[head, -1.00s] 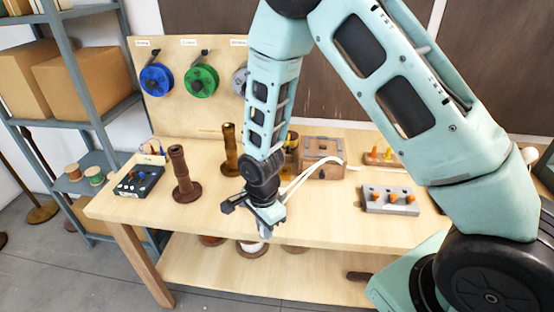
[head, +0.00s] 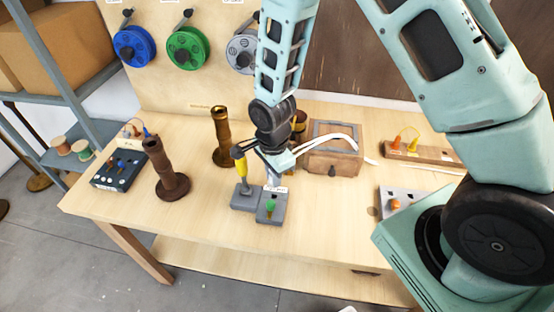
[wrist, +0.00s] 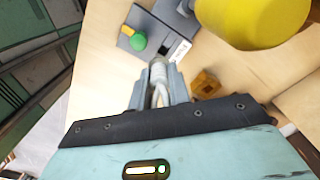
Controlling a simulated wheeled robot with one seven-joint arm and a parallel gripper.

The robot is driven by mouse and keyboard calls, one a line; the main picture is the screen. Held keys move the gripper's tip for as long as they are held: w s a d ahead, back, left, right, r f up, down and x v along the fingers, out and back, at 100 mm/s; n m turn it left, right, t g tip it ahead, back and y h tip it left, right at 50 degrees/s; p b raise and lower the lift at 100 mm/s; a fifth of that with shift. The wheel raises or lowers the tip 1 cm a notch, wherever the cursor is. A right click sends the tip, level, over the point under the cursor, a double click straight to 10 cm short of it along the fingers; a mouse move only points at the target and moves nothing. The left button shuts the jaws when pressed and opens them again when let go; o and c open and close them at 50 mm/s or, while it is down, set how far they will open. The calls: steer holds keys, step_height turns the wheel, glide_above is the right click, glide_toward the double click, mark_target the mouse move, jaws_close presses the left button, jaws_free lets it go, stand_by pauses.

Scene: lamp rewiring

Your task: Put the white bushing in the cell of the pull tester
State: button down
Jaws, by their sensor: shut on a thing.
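My gripper (head: 274,181) is over the middle of the table, and its fingers are shut on a small white piece, apparently the white bushing (wrist: 158,72). The wrist view shows the piece between the two grey fingertips. A grey unit with a green knob (wrist: 138,42) and a white label, apparently the pull tester, lies just beyond the fingertips. The same unit also shows in the head view (head: 272,216), just below my gripper.
Two brown columns (head: 166,168) stand left. A wooden box (head: 335,160) with white cables is at right.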

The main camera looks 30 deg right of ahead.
steer(key=shift+w+d+f, duration=0.1)
steer(key=shift+w+d, duration=0.15)
steer(key=shift+w, duration=0.05)
steer(key=shift+f+b, duration=2.35)
steer(key=shift+f, duration=0.75)
steer(key=shift+f+b, duration=0.45)
steer(key=shift+f, duration=0.05)
steer(key=c, duration=1.2)
jaws_free()
steer(key=shift+c, duration=0.2)
steer(key=shift+a+r, duration=0.1)
steer(key=shift+r, duration=0.05)
step_height(320, 180, up, 17)
steer(key=b, duration=0.2)
steer(key=shift+r+b, duration=0.1)
steer(key=shift+b, duration=0.25)
steer(key=s+a+r+n, duration=0.1)
steer(key=s+a+n, duration=0.2)
steer(key=s+n, duration=0.7)
steer(key=s+a+r+n+b, duration=0.1)
steer(key=s+a+n, duration=0.2)
steer(key=s+n, duration=0.7)
steer(key=n, duration=0.4)
steer(key=shift+a+r+y, duration=0.15)
steer(key=shift+r+y, duration=0.15)
